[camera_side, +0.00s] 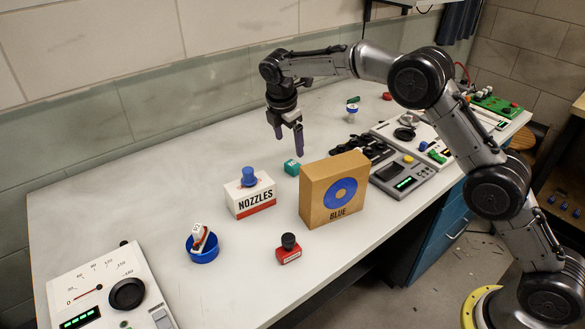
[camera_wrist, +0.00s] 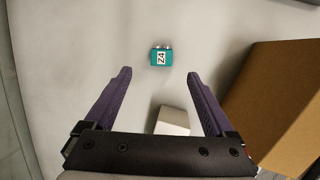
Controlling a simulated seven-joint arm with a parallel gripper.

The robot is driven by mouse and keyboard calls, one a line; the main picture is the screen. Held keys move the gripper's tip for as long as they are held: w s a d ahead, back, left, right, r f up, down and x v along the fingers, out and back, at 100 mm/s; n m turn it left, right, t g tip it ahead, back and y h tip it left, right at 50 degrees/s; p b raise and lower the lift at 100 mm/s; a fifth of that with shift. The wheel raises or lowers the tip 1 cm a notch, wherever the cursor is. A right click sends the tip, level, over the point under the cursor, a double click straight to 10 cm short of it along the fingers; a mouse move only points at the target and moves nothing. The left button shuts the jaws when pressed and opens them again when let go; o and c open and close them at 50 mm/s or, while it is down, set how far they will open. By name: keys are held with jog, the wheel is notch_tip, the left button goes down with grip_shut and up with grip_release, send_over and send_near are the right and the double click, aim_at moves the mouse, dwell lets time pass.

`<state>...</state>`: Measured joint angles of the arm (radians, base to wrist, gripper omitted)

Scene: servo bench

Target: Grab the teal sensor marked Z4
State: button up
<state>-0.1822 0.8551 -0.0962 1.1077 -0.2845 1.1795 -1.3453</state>
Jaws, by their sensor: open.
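The teal sensor (camera_wrist: 161,57) lies on the bench in the wrist view, with a white label reading Z4 facing up. It also shows in the side view (camera_side: 292,168), behind the cardboard box marked BLUE. My gripper (camera_wrist: 160,75) has two purple fingers spread apart with nothing between them. In the wrist view the sensor sits just beyond the fingertips, roughly centred between them. In the side view my gripper (camera_side: 289,148) hangs above the bench, close over the sensor and pointing down.
The cardboard BLUE box (camera_side: 334,190) stands close beside the sensor, on the right in the wrist view. The white NOZZLES box (camera_side: 250,195) with a blue knob on top stands to the left. A red sensor (camera_side: 289,250) and a blue bowl (camera_side: 203,247) are nearer the front.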

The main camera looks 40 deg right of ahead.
aim_at(292, 164)
jog(key=x, duration=0.9)
jog(key=shift+s, duration=0.25)
grip_shut()
